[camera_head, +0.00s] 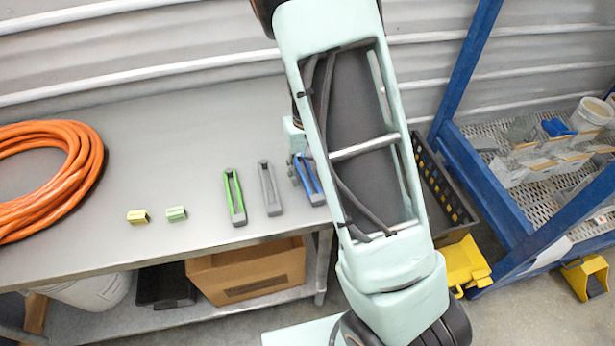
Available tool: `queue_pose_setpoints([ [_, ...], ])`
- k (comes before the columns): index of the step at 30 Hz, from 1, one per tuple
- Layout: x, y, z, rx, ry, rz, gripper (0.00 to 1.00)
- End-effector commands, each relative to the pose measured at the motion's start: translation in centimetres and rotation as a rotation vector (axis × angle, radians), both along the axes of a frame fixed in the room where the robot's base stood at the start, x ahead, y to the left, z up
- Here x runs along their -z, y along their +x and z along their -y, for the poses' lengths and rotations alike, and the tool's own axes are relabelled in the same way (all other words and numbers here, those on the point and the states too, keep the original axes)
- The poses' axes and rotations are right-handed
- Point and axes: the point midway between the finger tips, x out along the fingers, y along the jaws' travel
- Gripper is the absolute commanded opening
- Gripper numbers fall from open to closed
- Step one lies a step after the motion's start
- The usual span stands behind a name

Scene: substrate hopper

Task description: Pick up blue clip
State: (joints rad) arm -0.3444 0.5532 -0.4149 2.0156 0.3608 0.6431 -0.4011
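The blue clip (311,182) is a long, narrow piece lying on the grey metal table, near its front right edge. The upright link of my arm stands just to its right. A small dark part of my gripper (295,168) shows at the clip's upper left end, close to it. Most of the gripper is hidden behind my arm. I cannot tell whether its fingers touch the clip or whether they are open or shut. A grey clip (271,189) and a green clip (235,198) of like shape lie to the left of the blue one.
A yellow block (138,217) and a pale green block (177,214) lie farther left on the table (150,110). An orange hose coil (75,185) fills the left end. A cardboard box (245,272) sits on the shelf below. A blue-framed rack (475,165) stands at right.

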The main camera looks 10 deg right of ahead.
Motion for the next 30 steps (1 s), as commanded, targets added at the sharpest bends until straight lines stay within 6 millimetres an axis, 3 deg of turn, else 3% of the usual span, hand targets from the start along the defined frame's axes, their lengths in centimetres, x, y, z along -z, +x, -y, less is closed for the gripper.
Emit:
queue_pose_setpoints([
  [1,0.0,0.0,0.0,0.000,0.000,0.000,0.34],
  [10,0.0,0.0,0.0,0.000,0.000,0.000,0.01],
  [20,-0.4,0.1,0.0,-0.001,0.000,0.002,0.01],
  [30,-4.1,-0.4,0.7,0.001,0.001,0.004,0.01],
])
